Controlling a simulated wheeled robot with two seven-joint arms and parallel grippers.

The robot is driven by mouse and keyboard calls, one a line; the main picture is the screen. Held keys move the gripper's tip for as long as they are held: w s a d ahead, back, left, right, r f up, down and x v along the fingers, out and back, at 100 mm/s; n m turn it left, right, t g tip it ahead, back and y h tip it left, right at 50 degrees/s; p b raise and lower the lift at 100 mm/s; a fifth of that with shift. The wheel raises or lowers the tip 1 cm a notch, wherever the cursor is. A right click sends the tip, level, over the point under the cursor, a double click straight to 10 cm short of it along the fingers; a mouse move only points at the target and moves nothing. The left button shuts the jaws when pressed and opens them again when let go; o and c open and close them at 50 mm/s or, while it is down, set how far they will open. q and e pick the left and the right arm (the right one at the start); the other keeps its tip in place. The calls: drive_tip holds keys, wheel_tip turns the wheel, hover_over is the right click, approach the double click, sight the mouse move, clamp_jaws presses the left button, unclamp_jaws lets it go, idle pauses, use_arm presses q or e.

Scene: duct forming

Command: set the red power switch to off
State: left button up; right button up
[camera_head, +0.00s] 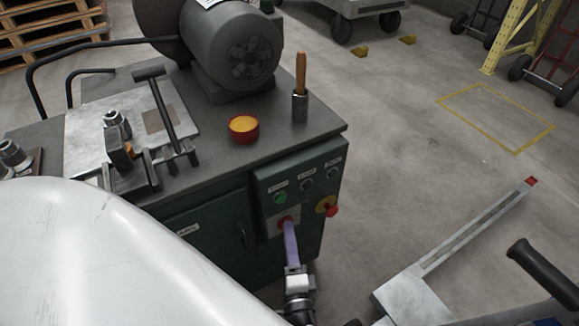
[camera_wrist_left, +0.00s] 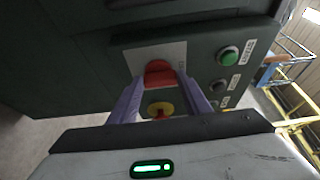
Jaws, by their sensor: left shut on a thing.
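The red power switch (camera_head: 284,221) is a red knob on a pale plate, low on the front of the dark green control panel. It also shows in the left wrist view (camera_wrist_left: 158,71). My left gripper (camera_head: 288,226) reaches it from the front, with its purple fingers on either side of the knob. In the left wrist view the fingertips (camera_wrist_left: 160,80) flank the red knob, and the gripper is shut on it. The fingers partly hide the switch in the head view, and I cannot read its position. My right gripper is not in view.
On the same panel are a green button (camera_head: 280,198), dark knobs (camera_head: 307,185) and a red-and-yellow control (camera_head: 327,206) close by on the right. Floor to the right is mostly open.

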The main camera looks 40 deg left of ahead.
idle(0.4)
use_arm(q)
drive_tip(key=o, duration=1)
drive_tip(key=shift+o, duration=0.2)
